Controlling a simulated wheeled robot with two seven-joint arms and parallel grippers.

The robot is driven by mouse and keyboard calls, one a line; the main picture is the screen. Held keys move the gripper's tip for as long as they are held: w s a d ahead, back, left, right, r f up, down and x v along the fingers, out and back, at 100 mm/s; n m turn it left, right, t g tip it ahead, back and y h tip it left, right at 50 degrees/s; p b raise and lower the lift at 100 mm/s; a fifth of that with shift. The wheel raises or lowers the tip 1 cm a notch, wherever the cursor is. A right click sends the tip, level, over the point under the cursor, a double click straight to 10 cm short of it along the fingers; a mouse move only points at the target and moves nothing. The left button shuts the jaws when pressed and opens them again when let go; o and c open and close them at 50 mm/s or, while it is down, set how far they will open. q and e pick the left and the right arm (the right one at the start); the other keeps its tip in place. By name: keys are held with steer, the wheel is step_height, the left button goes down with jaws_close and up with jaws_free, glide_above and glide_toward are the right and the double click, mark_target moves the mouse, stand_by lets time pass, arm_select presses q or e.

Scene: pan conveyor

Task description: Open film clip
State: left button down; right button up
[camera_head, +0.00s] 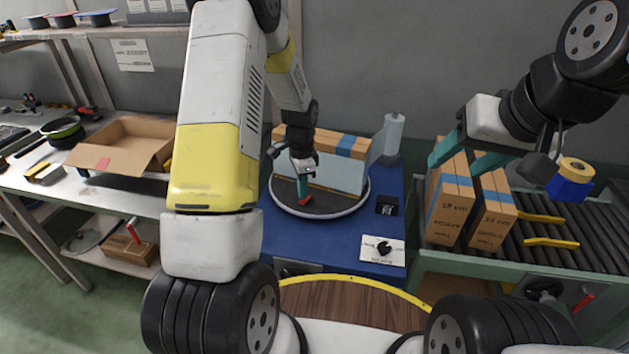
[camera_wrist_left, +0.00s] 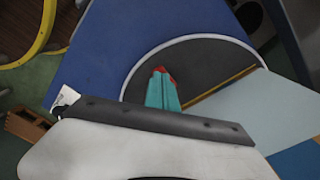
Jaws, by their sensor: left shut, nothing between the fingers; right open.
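A round turntable (camera_head: 345,207) with a dark top and pale rim stands on a blue bench. A small red piece (camera_head: 305,201), which may be the film clip, sits on it; it also shows in the left wrist view (camera_wrist_left: 160,69). My left gripper (camera_head: 303,188) points down with its teal fingers shut, empty, at the red piece; I cannot tell whether they touch. A pale blue film sheet (camera_head: 340,176) stands beside a carton (camera_head: 318,139) on the turntable. My right gripper (camera_head: 465,157) is open above two cartons at the right.
A film post (camera_head: 392,138) rises behind the turntable. A black box (camera_head: 387,205) and a white plate with a black knob (camera_head: 383,250) are on the bench. Two upright cartons (camera_head: 449,210) stand on the roller conveyor (camera_head: 590,225). An open cardboard box (camera_head: 122,140) is at left.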

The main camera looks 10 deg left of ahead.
mark_target(303, 201)
arm_select(q)
steer(key=shift+f, duration=1)
stand_by(0.8)
steer(key=shift+r, duration=3.5)
